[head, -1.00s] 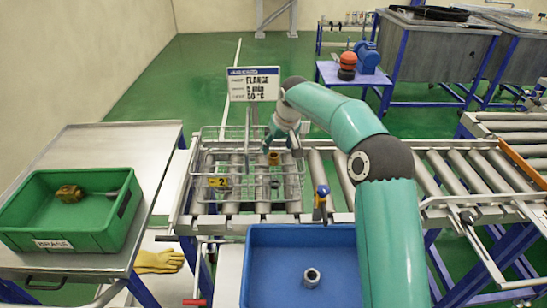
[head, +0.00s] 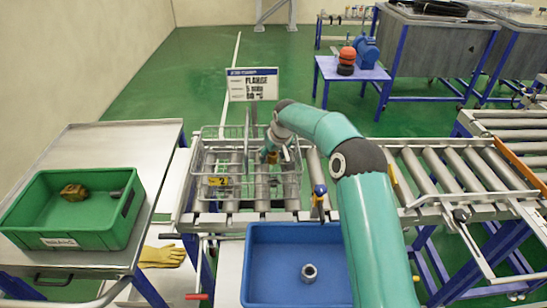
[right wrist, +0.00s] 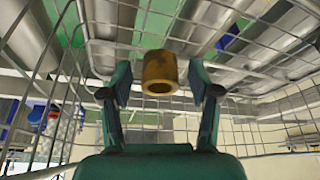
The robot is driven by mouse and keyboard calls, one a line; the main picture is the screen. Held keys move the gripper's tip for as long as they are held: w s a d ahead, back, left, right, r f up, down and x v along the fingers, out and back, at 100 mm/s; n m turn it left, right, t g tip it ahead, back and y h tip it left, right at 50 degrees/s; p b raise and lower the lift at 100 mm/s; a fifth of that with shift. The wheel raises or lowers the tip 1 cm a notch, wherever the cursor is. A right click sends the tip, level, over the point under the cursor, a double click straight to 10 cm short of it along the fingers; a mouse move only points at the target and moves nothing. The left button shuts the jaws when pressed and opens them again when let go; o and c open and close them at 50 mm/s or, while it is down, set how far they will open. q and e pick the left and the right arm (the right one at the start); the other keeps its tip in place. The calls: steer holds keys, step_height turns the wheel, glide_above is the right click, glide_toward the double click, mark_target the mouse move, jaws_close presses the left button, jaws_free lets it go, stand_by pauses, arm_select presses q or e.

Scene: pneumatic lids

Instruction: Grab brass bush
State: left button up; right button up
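The brass bush (right wrist: 159,72) is a short yellow-brown ring inside the wire basket (head: 207,196) on the roller conveyor. In the head view the bush (head: 272,158) is partly hidden by my right gripper (head: 270,154), which reaches down into the basket. In the right wrist view the gripper (right wrist: 160,92) is open, with one finger on each side of the bush. Gaps show between the bush and both fingers. My left gripper is not in view.
The basket's wire walls surround the gripper. A blue tray (head: 270,275) with a metal ring (head: 309,272) is in front. A green bin (head: 105,222) holding a brass part (head: 73,192) stands at left.

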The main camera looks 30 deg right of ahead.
jaws_close()
steer(key=shift+r, duration=0.15)
